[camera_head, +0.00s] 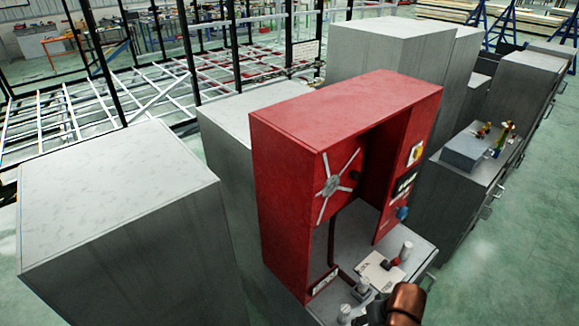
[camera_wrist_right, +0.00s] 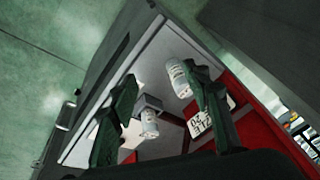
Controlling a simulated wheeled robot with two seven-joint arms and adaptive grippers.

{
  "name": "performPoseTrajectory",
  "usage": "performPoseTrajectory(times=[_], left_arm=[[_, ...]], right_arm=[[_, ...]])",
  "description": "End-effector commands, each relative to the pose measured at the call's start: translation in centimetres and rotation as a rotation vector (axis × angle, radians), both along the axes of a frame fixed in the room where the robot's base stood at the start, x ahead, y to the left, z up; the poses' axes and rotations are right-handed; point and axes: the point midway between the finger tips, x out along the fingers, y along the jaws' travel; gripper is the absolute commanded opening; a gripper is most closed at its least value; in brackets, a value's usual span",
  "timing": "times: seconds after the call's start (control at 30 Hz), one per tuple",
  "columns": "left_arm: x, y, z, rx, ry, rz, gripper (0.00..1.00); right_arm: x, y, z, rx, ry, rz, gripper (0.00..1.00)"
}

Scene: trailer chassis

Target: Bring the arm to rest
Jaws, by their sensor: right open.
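My right gripper (camera_wrist_right: 160,78) is open, with its two dark fingers spread apart in the wrist view. A white cylinder (camera_wrist_right: 179,78) shows beside the tip of the right-hand finger, and another white cylinder (camera_wrist_right: 150,122) shows between the fingers. Both appear to be beyond the fingers; I cannot tell the exact gap. In the head view a copper-coloured link of my right arm reaches in at the bottom, by the front of the red cabinet (camera_head: 283,190). The right fingers are not clear there. My left arm and gripper are out of view.
The cabinet's light work surface (camera_head: 345,235) carries a white plate (camera_head: 373,272), a white cylinder (camera_head: 405,250) and others nearer my arm. A round handle with spokes (camera_head: 331,186) is on the red side. Grey cabinets (camera_head: 118,205) stand around; green floor (camera_head: 480,270) is free at right.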

Motion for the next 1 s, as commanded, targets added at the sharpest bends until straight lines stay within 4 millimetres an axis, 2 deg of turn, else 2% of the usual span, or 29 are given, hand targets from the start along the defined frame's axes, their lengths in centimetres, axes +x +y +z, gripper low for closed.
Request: performPoseTrajectory(times=[0.17,0.3,0.6,0.97,1.0], left_arm=[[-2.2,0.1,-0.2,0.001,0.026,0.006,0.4],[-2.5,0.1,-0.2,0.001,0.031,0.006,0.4],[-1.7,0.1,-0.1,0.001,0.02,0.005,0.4],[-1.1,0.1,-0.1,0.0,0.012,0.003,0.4],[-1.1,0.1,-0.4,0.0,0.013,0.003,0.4]], right_arm=[[-1.0,1.3,-2.1,0.063,-0.053,0.042,0.44],[-2.6,0.7,-4.3,0.088,-0.12,0.044,0.44],[-8.5,-5.6,-8.6,-0.027,-0.175,-0.027,0.44],[-17.2,-12.0,-11.6,-0.199,-0.093,-0.089,0.44],[-16.6,-12.0,-13.0,-0.201,-0.091,-0.08,0.44]])
